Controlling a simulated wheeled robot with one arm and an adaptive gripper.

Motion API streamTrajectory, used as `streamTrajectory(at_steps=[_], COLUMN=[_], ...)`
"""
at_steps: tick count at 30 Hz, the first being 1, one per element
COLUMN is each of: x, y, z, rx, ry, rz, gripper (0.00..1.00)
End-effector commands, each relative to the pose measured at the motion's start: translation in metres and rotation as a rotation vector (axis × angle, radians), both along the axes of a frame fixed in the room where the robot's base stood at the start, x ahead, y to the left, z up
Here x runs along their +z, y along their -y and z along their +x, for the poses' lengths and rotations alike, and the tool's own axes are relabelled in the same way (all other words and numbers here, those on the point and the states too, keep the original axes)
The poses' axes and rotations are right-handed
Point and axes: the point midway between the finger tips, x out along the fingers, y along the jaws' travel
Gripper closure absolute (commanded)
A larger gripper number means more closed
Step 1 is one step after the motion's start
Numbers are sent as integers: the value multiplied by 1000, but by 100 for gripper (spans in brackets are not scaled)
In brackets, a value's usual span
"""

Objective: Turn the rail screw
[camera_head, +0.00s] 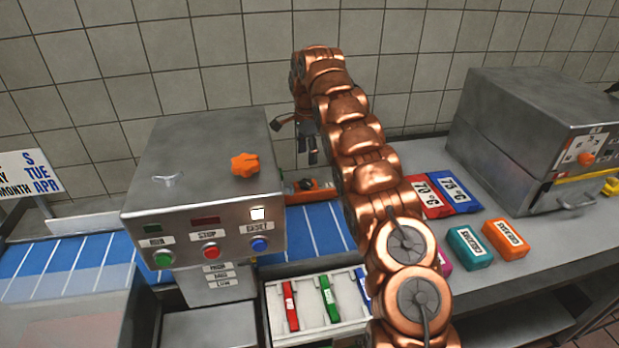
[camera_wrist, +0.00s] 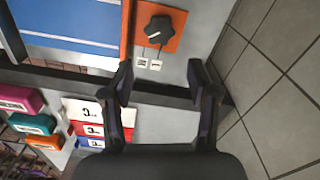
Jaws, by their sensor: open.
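The rail screw (camera_wrist: 158,30) is a black lobed knob on an orange plate beside the blue belt's orange rail in the wrist view. In the head view, a dark knob on orange (camera_head: 306,185) shows behind the steel control box, partly hidden. My gripper (camera_head: 308,140) hangs above that spot near the tiled wall. In the wrist view my gripper (camera_wrist: 160,82) is open and empty. Its two fingers are apart, and the knob shows beyond their tips, between their lines. No contact with the knob shows.
The steel control box (camera_head: 200,180) with buttons and an orange knob (camera_head: 245,165) stands left of my arm. The blue belt (camera_head: 318,228) runs behind it. Labelled blocks (camera_head: 470,248) and a steel machine (camera_head: 530,130) stand right. The tiled wall (camera_head: 230,50) is close behind.

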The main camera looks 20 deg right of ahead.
Motion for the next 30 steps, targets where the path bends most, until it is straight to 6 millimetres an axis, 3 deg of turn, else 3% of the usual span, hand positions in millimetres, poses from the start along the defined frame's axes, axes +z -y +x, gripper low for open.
streamTrajectory(at_steps=[16, 30], x=[64, 77], y=[-2, -18], z=[0, -27], rx=[2, 135], ry=[0, -17], rz=[1, -7], gripper=[41, 41])
